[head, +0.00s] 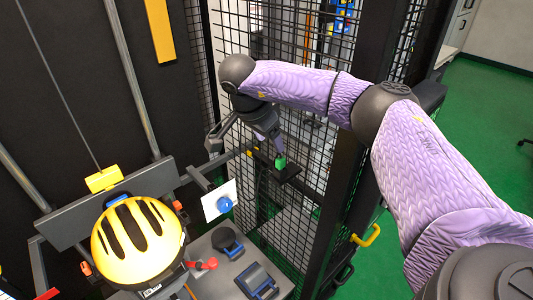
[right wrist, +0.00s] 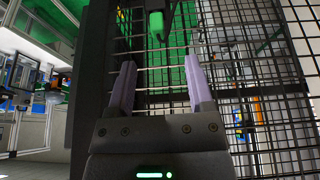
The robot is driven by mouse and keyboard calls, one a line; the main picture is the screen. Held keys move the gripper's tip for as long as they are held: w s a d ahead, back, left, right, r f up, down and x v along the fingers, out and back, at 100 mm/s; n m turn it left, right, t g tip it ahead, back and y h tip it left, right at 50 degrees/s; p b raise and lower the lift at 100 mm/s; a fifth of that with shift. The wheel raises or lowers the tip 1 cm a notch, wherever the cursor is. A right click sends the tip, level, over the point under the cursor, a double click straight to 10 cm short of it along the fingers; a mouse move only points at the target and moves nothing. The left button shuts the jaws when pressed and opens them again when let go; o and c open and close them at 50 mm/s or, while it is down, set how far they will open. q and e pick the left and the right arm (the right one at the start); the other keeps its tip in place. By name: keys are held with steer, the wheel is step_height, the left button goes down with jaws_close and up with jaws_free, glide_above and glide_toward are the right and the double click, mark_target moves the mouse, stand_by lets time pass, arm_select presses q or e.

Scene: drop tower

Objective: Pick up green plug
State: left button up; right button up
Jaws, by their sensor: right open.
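The green plug (head: 280,161) is a small upright green piece on a small black holder (head: 289,174) by the mesh fence in the head view. In the right wrist view the green plug (right wrist: 156,25) shows near the top, ahead of the fingers and between their lines. My right gripper (head: 273,138) points down just above the plug in the head view. In the right wrist view its two purple fingers (right wrist: 161,72) are apart, with nothing between them. Whether a fingertip touches the plug cannot be told. My left gripper is not in view.
The black mesh fence (head: 310,150) stands close behind the plug. A yellow helmet (head: 137,240) sits at the lower left. A white plate with a blue knob (head: 225,204) and a grey table with dark parts (head: 228,241) lie left of the plug. A yellow handle (head: 367,236) juts from the frame.

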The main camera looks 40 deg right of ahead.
mark_target(279, 159)
steer(key=x, duration=0.8)
steer(key=shift+s+d+f+p, duration=0.15)
steer(key=shift+s+f+p, duration=0.05)
steer(key=shift+p, duration=0.1)
jaws_close()
